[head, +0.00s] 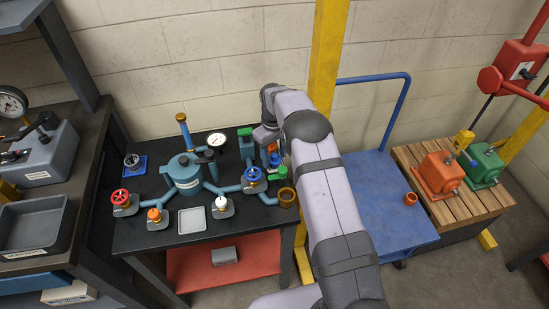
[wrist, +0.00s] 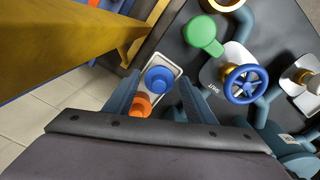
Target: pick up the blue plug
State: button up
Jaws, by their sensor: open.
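The blue plug (wrist: 158,79) is a round blue cap in a small pale rack (wrist: 174,70) in the wrist view, beside an orange plug (wrist: 142,104). My gripper (wrist: 160,86) is open. Its two dark fingers appear on either side of the blue and orange plugs, with nothing held. Whether the fingers reach down to the plug's height I cannot tell. In the head view the blue plug (head: 275,159) shows small at the right end of the black bench, and my arm partly hides the rack.
A green-capped piece (wrist: 201,30) and a blue handwheel valve (wrist: 246,83) stand close to the rack. A brass ring (head: 287,196) sits near the bench's right edge. A yellow post (head: 329,45) rises beside my arm. A blue cart (head: 372,185) stands to the right.

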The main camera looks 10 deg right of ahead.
jog(key=shift+f, duration=0.45)
jog(key=c, duration=0.9)
jog(key=shift+r, duration=0.1)
